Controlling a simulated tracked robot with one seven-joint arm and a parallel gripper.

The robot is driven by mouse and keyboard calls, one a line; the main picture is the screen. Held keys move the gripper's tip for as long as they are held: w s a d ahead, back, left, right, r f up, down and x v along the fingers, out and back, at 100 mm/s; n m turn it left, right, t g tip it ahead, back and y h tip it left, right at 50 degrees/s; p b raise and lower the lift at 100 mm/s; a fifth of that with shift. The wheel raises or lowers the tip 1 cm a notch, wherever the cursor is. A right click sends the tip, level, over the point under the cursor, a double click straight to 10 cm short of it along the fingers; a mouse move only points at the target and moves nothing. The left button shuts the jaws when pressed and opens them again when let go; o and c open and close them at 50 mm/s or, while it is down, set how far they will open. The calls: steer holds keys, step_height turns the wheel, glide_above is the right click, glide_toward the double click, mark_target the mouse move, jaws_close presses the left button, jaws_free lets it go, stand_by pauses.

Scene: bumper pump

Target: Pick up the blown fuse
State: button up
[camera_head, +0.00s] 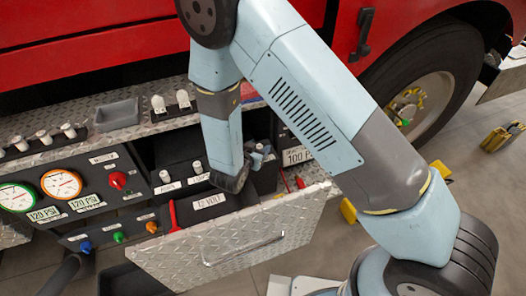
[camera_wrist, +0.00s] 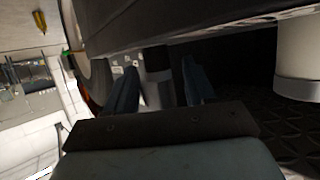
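My gripper (camera_wrist: 159,66) points into the dark recess of the open drawer. In the wrist view its two blue fingers stand apart, on either side of a cylinder (camera_wrist: 157,62) with a dark band and paler end, which looks like a fuse. Gaps show between the fingers and the cylinder, so it does not look gripped. In the head view my gripper (camera_head: 258,157) is small and partly hidden by my wrist, so the fuse there cannot be made out. A larger white cylinder with a metal band (camera_wrist: 301,55) is at the right of the wrist view.
The "12 VOLT" drawer (camera_head: 215,245) is pulled out with a handle on its front. Two white fuses (camera_head: 181,172) stand in the labelled black panel. More white fuses (camera_head: 171,101) stand on the ledge beside a grey tray (camera_head: 117,114). A gauge panel (camera_head: 85,190) is at left.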

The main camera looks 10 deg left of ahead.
jaws_close()
stand_by(0.4)
